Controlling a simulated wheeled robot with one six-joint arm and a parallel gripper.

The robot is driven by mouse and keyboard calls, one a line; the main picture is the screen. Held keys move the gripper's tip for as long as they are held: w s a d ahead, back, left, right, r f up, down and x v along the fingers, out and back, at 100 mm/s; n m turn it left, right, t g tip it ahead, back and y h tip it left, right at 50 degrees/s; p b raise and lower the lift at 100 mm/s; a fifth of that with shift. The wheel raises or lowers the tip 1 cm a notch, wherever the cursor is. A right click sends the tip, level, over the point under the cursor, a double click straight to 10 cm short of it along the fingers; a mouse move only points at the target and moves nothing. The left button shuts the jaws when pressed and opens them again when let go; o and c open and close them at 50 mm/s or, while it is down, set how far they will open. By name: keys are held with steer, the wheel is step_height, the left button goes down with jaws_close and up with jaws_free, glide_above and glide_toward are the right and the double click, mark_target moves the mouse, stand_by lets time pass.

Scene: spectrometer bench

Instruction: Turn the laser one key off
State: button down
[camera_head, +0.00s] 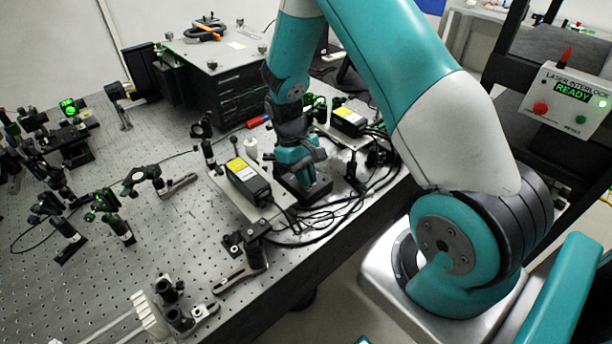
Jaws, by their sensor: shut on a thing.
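My teal and dark grey gripper (302,172) points down at a small black box (318,190) on the optical table. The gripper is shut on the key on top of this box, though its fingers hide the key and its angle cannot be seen. A black laser (262,186) with a yellow label stands on a light plate just left of the gripper. A second black laser (347,124) with a yellow label stands behind and to the right. No label tells which laser is number one.
Black cables (318,222) loop in front of the black box. Several optic mounts (145,178) stand on the perforated table (170,225) at left. A large dark box (222,82) stands behind. An interlock panel (568,100) at right reads READY with a green light.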

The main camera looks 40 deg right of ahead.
steer(key=c, duration=1.3)
jaws_free()
steer(key=shift+o, duration=0.2)
steer(key=b+v, duration=0.3)
steer(key=v, duration=1.4)
steer(key=shift+r, duration=0.3)
steer(key=s+a+r+n+t+y, duration=0.2)
steer(key=s+a+r+n, duration=0.1)
steer(key=s+a, duration=0.7)
steer(key=s+a+r+n+t+y, duration=0.2)
steer(key=s+a+r+n, duration=0.1)
steer(key=s+a, duration=0.7)
steer(key=s, duration=0.4)
steer(key=shift+s+a+r+t, duration=0.15)
steer(key=shift+r+t, duration=0.1)
steer(key=shift+t, duration=0.05)
